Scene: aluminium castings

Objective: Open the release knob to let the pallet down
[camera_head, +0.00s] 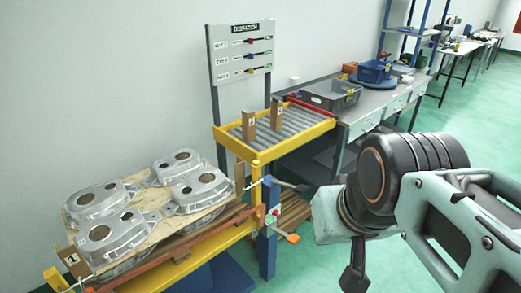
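A pallet (150,200) carries several grey aluminium castings (200,188) in layers at the lower left, in a yellow frame (240,231). A blue post (267,245) at its right end bears a small box with red and green parts (272,215). An orange handle or knob (292,238) sticks out low on the post's right; I cannot tell which part is the release knob. The upper finger reaches towards the post; contact is unclear.
A yellow-framed roller conveyor (255,143) with upright brown plates stands behind the post. An inspection board (243,52) stands at the wall. Green floor (475,110) is clear at right.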

